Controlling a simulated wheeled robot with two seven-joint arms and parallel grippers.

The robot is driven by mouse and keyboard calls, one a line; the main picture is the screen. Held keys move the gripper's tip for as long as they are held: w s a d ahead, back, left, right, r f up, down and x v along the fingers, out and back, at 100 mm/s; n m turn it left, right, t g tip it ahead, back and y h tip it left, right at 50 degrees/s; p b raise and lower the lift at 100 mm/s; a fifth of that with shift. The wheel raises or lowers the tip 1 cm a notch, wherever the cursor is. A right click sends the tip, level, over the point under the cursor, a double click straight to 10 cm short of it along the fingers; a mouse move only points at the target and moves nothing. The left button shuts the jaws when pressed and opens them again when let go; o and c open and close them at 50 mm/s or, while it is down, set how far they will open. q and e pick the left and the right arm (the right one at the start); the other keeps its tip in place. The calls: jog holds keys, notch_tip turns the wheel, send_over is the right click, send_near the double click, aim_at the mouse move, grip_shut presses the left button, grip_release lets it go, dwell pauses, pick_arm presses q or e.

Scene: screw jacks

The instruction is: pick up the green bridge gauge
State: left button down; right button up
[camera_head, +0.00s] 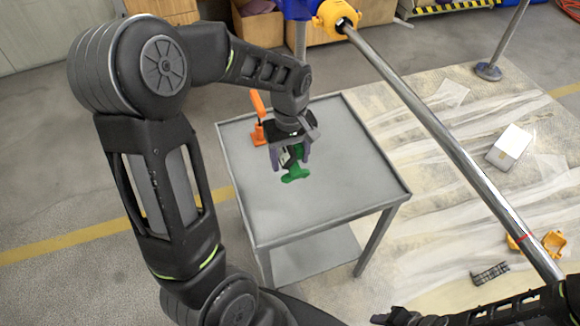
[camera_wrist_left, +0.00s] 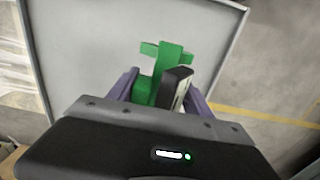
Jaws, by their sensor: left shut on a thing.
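The green bridge gauge (camera_head: 296,174) is held by my left gripper (camera_head: 292,160) above the grey metal table (camera_head: 350,170). In the left wrist view the green bridge gauge (camera_wrist_left: 170,62) sits between the two purple fingers of my left gripper (camera_wrist_left: 165,95), with a dark block-like piece with a pale side (camera_wrist_left: 178,88) beside it. The gripper is shut on the gauge. How far the gauge is above the tabletop is hard to tell.
An orange upright thing (camera_head: 258,118) stands at the table's back left edge. A long metal pole (camera_head: 440,130) crosses in front of the view on the right. A white box (camera_head: 510,145) and yellow pieces lie on the sheeted floor. The table's front and right are clear.

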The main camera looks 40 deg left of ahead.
pick_arm(q)
jog(key=shift+r, duration=0.2)
dwell(0.5)
jog(key=shift+w+d, duration=0.15)
jog(key=shift+w, duration=0.1)
jog(key=w+d+r+m, duration=0.3)
jog(key=w+d+m, duration=0.6)
jog(key=d+m, duration=0.2)
jog(key=shift+w+d, duration=0.35)
jog(key=shift+d, duration=0.1)
